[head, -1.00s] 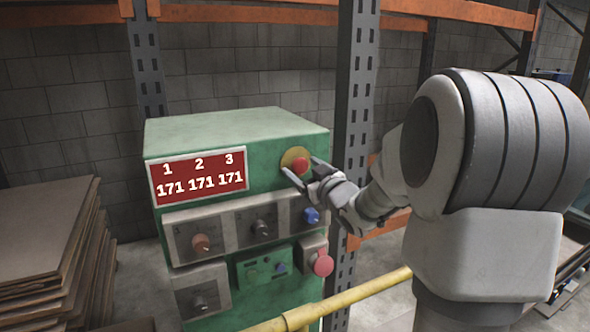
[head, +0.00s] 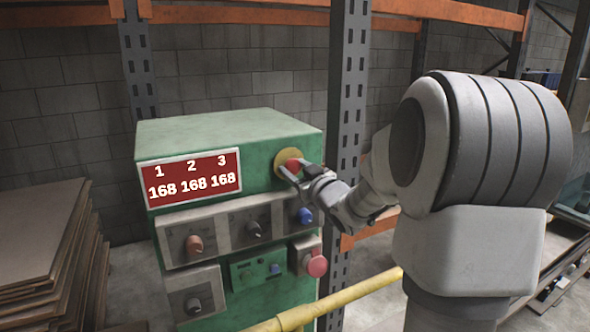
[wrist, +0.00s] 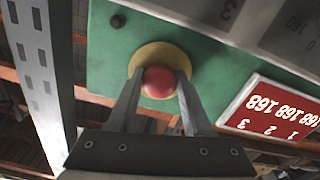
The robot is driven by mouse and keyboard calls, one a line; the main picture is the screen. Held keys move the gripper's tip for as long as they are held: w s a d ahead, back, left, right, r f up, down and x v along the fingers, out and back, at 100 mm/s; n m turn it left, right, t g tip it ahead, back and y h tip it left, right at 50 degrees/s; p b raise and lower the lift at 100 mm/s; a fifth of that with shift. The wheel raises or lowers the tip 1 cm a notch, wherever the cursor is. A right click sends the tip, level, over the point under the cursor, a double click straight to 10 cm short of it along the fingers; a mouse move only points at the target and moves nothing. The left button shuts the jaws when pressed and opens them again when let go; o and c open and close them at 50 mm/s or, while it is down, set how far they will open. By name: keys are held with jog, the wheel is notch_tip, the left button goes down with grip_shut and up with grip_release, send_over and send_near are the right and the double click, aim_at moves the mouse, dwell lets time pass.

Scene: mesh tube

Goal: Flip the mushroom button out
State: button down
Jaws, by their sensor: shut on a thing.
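A red mushroom button (head: 292,165) sits on a round yellow plate (head: 288,156) at the upper right of the green control box (head: 255,137). In the wrist view the red button (wrist: 160,83) is between the two fingers, in front of the yellow plate (wrist: 150,52). My gripper (head: 291,168) is at the button, one finger on each side, shut on it. In the head view the fingers partly cover the button. A second, pinkish-red mushroom button (head: 317,266) sticks out from a grey housing at the lower right of the box.
A red display (head: 193,178) reads 168 in three columns. Below it are grey panels with an orange knob (head: 194,245), dark knobs and a blue knob (head: 305,216). A yellow rail (head: 345,296) runs in front. A rack post (head: 348,120) stands behind at right.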

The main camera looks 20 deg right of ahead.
jog(key=shift+s+f, duration=0.1)
jog(key=shift+s, duration=0.8)
jog(key=shift+c, duration=1.5)
grip_release()
jog(key=shift+s, duration=0.15)
